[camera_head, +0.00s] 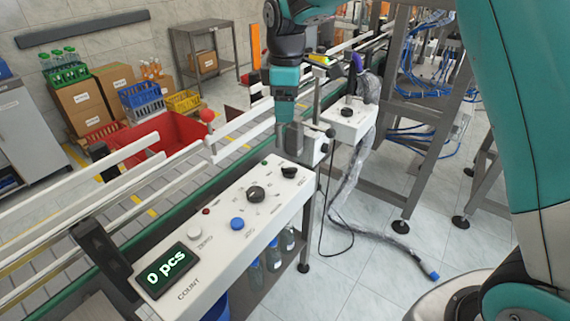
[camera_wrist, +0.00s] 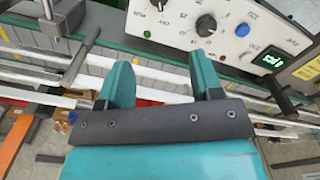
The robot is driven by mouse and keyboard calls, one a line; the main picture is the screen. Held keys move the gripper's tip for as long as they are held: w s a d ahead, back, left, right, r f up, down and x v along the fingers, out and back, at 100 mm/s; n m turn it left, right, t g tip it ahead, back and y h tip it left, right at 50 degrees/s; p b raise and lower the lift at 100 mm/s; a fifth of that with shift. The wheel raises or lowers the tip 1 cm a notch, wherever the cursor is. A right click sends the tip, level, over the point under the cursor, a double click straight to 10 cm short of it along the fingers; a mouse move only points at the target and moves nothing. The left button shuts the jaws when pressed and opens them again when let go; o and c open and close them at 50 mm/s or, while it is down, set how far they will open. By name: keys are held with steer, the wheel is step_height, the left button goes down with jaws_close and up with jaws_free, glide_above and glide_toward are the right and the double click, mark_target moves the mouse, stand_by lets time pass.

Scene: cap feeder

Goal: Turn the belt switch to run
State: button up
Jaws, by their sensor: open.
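The white control panel (camera_head: 215,215) runs along the near side of the belt. A small black switch knob (camera_head: 289,172) sits at its far right end, with small lettering beside it. In the wrist view this knob (camera_wrist: 158,4) is cut by the top edge, and its setting is not readable. A larger black dial (camera_head: 256,194) with marks around it sits nearer; it also shows in the wrist view (camera_wrist: 206,25). My gripper (camera_head: 297,158) hangs just beyond the panel's far end, apart from the knob. In the wrist view its two teal fingers (camera_wrist: 162,73) are spread and empty.
A blue button (camera_head: 238,223), a white button (camera_head: 194,234) and a display (camera_head: 166,270) reading 0 pcs share the panel. A second white box (camera_head: 348,121) with a black knob stands beyond the gripper. The belt's rails (camera_head: 150,177) run behind the panel.

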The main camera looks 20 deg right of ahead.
mark_target(286, 167)
step_height(286, 167, down, 17)
steer(key=p, duration=0.3)
steer(key=c, duration=0.9)
